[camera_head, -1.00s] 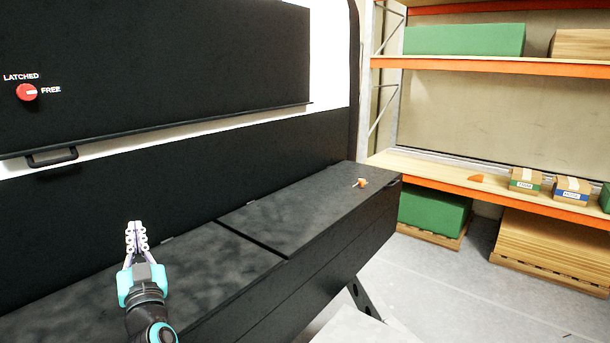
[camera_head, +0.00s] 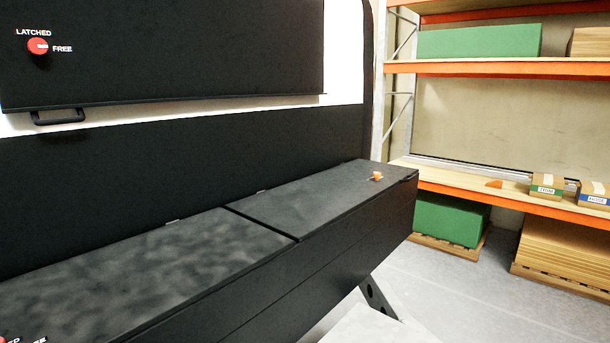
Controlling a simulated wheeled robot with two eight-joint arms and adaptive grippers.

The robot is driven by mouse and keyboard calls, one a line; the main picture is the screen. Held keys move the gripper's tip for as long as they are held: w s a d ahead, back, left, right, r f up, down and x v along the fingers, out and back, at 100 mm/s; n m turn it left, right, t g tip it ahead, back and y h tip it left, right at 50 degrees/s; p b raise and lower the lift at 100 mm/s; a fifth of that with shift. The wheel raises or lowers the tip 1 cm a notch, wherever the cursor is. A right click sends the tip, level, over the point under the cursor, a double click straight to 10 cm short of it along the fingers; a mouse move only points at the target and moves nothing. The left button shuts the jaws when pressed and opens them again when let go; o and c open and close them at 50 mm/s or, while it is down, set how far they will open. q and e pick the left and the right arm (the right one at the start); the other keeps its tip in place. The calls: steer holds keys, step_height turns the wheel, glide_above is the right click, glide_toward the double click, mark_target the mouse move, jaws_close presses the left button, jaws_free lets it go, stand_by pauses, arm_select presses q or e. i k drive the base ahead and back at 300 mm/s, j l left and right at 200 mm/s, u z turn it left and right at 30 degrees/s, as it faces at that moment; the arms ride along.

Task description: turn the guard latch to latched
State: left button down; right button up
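A round red latch knob (camera_head: 38,46) is on the black upper panel (camera_head: 190,50) at the upper left. Its white mark points right toward the word FREE; the word LATCHED is above it. At the bottom left corner, a sliver of another red knob (camera_head: 2,340) shows beside partly cut-off lettering that includes FREE; its setting cannot be read. Which of the two is the guard latch is not marked. Neither of my grippers is in view.
A black handle (camera_head: 58,117) sticks out under the upper panel. A long black bench box (camera_head: 150,265) runs below, with a small orange item (camera_head: 376,176) on its lid. Shelving (camera_head: 500,68) with boxes stands at right. Grey floor (camera_head: 470,300) is clear at the lower right.

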mark_target(37, 47)
steer(key=u, duration=1.5)
